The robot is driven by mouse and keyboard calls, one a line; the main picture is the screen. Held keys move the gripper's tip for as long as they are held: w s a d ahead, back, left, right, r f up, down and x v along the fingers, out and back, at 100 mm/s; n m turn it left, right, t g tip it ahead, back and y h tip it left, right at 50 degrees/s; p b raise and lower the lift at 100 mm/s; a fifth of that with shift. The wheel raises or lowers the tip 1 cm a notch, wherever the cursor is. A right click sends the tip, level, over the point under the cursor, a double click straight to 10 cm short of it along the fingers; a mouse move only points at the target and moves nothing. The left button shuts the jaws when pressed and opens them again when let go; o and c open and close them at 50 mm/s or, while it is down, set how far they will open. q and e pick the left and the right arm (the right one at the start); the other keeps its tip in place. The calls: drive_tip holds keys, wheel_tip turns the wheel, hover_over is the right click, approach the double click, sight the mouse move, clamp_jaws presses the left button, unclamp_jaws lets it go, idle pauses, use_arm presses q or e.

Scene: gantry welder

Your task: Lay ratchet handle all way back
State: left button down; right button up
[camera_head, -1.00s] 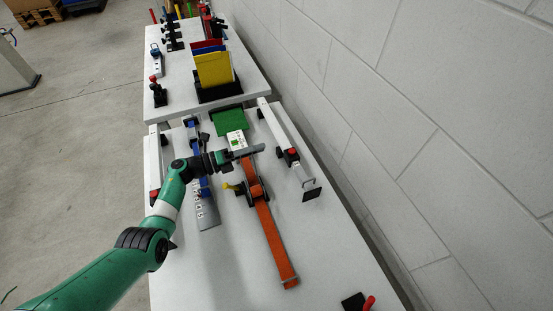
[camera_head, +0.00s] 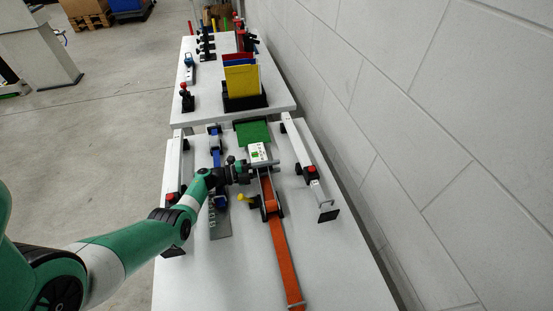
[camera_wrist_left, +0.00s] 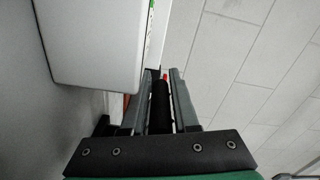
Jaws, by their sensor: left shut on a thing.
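The ratchet (camera_head: 271,207) sits on the orange strap (camera_head: 283,254), which runs along the near table. My left gripper (camera_head: 268,164) is just beyond the ratchet body, over the strap's far part. In the left wrist view, its two grey fingers stand on either side of a dark round bar, the ratchet handle (camera_wrist_left: 160,105), and are shut on it. The handle's joint to the ratchet is hidden there. My right gripper is not in view.
A yellow knob (camera_head: 241,197) stands just left of the ratchet. White rails with red-topped clamps (camera_head: 310,170) flank the strap. A white box (camera_head: 258,152) and a green panel (camera_head: 253,133) lie beyond the gripper. The near tabletop (camera_head: 335,265) is clear at right.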

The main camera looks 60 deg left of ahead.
use_arm(q)
drive_tip(key=shift+f, duration=0.15)
idle(0.3)
drive_tip(key=c, duration=1)
unclamp_jaws()
drive_tip(key=shift+d, duration=0.1)
drive_tip(key=shift+o, duration=1.2)
drive_tip(key=shift+d, duration=0.1)
